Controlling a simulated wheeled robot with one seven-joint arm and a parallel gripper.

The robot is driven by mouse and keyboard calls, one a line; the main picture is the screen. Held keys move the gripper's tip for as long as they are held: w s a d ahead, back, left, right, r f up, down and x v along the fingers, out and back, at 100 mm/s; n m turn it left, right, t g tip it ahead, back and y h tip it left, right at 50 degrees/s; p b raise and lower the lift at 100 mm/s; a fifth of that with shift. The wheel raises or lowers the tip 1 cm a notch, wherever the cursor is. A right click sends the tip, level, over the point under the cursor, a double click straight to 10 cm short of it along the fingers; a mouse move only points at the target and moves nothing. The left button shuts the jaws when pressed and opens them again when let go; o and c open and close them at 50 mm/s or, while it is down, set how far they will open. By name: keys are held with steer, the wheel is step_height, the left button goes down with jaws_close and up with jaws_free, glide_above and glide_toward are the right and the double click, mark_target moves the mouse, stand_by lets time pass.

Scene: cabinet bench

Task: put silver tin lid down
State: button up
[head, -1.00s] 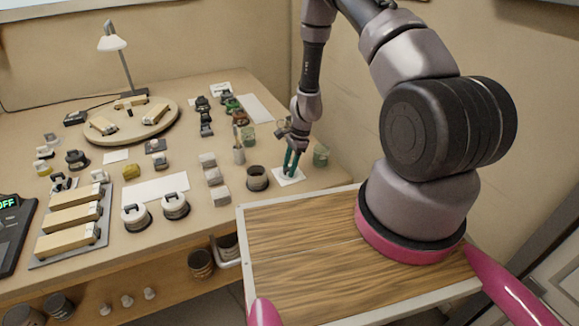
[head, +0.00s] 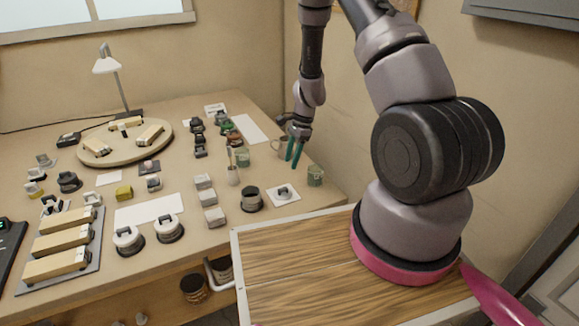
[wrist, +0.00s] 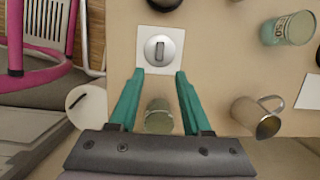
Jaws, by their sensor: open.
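The silver tin lid (head: 284,191), a round grey disc with a raised dark-edged handle, lies flat on a white square pad (head: 292,199) near the bench's front right. In the wrist view the lid (wrist: 161,49) sits on the pad (wrist: 156,69), just beyond my fingertips. My gripper (head: 294,151) has two green fingers and is raised above the bench. In the wrist view my gripper (wrist: 154,74) is open, with nothing between the fingers. The fingers are apart from the lid.
A dark open tin (head: 251,199) stands left of the pad and a green tin (head: 315,176) stands right of it. A metal mug (head: 279,146) stands behind, near my gripper.

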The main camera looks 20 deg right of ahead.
steer(key=s+r+n+t, duration=0.3)
steer(key=r+n, duration=0.2)
steer(key=r, duration=2.3)
steer(key=s+d+r+n+t+h, duration=0.1)
steer(key=s+r+n+t, duration=0.3)
steer(key=s+r, duration=1.3)
steer(key=s+d+n, duration=0.1)
steer(key=s+n, duration=0.1)
steer(key=s, duration=0.2)
steer(key=shift+d+r+n+t, duration=0.2)
steer(key=shift+n+t, duration=0.1)
steer(key=shift+t, duration=0.1)
